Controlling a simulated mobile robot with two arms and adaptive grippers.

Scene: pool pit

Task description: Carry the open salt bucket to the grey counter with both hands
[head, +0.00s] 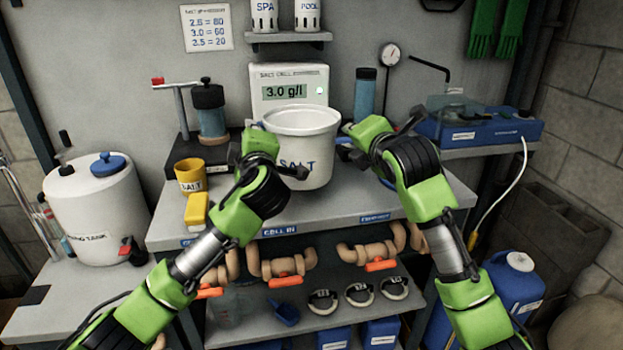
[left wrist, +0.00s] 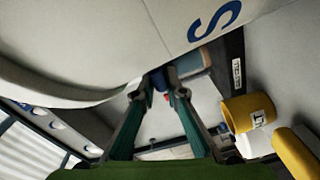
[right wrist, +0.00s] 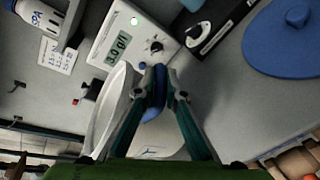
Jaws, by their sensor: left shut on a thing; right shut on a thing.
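The open white salt bucket (head: 316,150), marked SALT in blue, is upright in the middle of the head view, over the grey counter (head: 345,215). I cannot tell whether its base touches the counter. My left gripper (head: 262,132) is at its left side, shut on a blue grip on the bucket, seen in the left wrist view (left wrist: 160,85). My right gripper (head: 348,142) is at its right side, shut on a blue grip, clear in the right wrist view (right wrist: 156,85). The bucket's contents are not visible.
A yellow cup (head: 190,177) and a yellow block (head: 197,211) stand on the left of the counter. A blue lid (right wrist: 295,40) lies on the right. A salt cell meter (head: 289,88) reading 3.0 g/l is behind the bucket. Orange-handled valves (head: 283,282) line the front below.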

